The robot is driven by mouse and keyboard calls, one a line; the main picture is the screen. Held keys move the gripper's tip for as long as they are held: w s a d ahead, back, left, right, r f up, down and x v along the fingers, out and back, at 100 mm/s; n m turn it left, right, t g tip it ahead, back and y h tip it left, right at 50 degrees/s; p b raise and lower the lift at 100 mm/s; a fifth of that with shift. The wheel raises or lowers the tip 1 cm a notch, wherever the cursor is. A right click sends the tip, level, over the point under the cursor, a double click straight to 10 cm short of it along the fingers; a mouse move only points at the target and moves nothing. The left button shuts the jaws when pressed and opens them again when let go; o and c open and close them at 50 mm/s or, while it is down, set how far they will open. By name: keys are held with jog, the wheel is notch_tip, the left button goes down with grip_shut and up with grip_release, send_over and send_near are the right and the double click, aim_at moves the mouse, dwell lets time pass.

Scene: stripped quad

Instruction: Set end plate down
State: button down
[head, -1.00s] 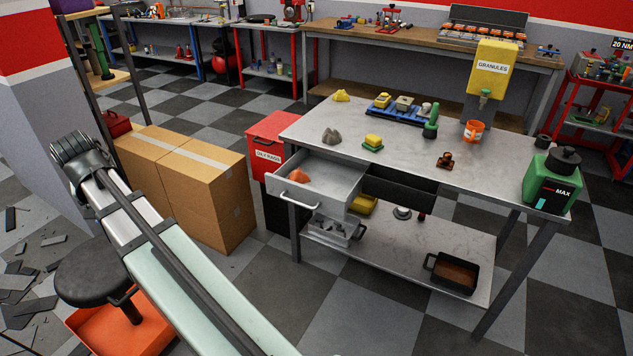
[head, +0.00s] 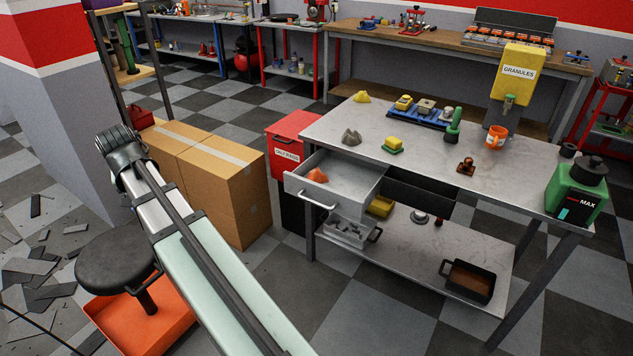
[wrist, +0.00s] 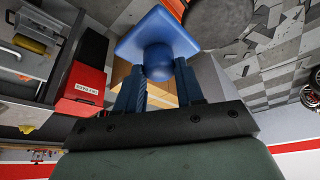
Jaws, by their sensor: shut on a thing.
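In the wrist view, my gripper (wrist: 159,78) is shut on a blue end plate (wrist: 160,30). The plate is flat and square-cornered, with a round blue knob between the two blue fingers. The plate is held out beyond the fingertips, tilted in the picture, with nothing seen touching it but the fingers. In the head view, part of my arm crosses the lower left, but neither the gripper nor the plate can be made out there.
A steel workbench (head: 431,155) bears a blue fixture (head: 424,117), an orange cup, a green container and small parts. Its drawer (head: 345,172) stands open with an orange piece inside. A red bin (head: 287,158), cardboard boxes (head: 225,190) and a black stool (head: 115,258) stand left of it.

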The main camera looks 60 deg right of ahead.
jog(key=s+d+f+m, duration=0.2)
jog(key=s+d, duration=0.1)
jog(key=d, duration=1)
jog(key=m+g+h, duration=0.1)
jog(key=m+g, duration=0.5)
jog(key=m, duration=1)
send_over(347, 191)
notch_tip(347, 191, down, 10)
jog(key=shift+d+f, duration=0.1)
jog(key=shift+f, duration=4.75)
jog(key=shift+f, duration=0.1)
jog(key=c, duration=0.7)
grip_release()
